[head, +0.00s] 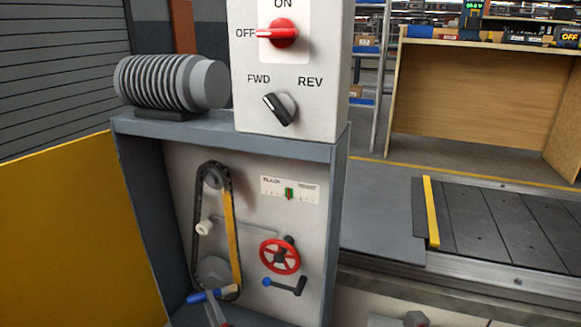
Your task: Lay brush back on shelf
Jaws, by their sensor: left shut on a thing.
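My left gripper (213,304) is at the bottom of the head view, in front of the open drive cabinet. It is shut on a slim blue-handled tool, which looks like the brush (198,297). The brush lies nearly level, just below the chain loop's lower end; I cannot tell whether it touches the chain. Its bristles are not clear to see. My right gripper is not in view. I cannot tell which surface is the task's shelf.
The cabinet (342,190) holds a chain loop (197,232), a red handwheel (280,256) and a blue-knobbed crank (286,286). A motor (165,83) and switch box (338,62) stand on top. A yellow panel (75,240) is left, the slat conveyor (500,224) right, a wooden bench (480,105) behind.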

